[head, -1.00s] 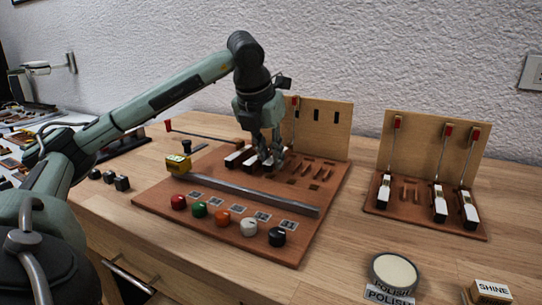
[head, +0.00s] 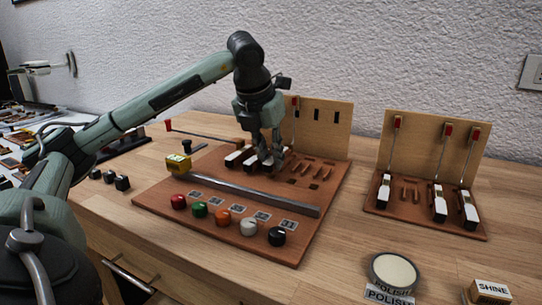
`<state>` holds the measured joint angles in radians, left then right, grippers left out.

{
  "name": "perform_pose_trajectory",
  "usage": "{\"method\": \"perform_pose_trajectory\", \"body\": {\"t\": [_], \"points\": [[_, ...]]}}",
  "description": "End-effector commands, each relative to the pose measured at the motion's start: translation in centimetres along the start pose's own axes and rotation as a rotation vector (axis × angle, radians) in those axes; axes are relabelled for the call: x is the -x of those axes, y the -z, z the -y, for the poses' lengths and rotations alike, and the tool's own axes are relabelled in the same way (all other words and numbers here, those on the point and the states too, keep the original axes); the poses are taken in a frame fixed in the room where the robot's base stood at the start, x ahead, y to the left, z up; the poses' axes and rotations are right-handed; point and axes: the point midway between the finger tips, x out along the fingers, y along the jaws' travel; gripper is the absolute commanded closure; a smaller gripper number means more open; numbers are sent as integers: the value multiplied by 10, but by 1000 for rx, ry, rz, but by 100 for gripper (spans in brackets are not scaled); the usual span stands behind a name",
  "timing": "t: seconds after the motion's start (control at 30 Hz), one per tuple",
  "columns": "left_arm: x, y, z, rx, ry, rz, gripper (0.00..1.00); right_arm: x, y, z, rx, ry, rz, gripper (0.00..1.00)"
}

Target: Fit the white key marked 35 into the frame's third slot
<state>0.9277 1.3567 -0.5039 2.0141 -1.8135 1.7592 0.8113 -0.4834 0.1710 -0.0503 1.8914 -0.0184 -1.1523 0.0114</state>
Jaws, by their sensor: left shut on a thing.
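The brown frame base (head: 165,198) lies in the middle of the table with a row of slots along its back. White keys stand in its left part: one at the far left (head: 234,158) and one beside it (head: 250,160). My left gripper (head: 270,164) reaches down over the third place and is shut on a white key (head: 264,169), mostly hidden by the fingers. I cannot read its number or tell whether it is fully seated. Empty slots (head: 305,170) lie to the right of it. My right gripper is not in view.
A metal bar (head: 250,192) crosses the base, with a yellow block (head: 178,163) at its left end and several coloured knobs (head: 249,227) in front. A smaller rack (head: 400,212) with keys stands right. A polish tin (head: 394,272) sits front right.

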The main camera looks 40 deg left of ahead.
Motion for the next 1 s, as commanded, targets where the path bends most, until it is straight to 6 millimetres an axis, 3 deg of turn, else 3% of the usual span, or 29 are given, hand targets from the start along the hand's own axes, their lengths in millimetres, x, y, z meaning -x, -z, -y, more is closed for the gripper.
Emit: {"method": "perform_pose_trajectory", "body": {"t": [1.0], "points": [[-6,3,0,0,0,0,100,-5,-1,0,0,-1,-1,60]]}}
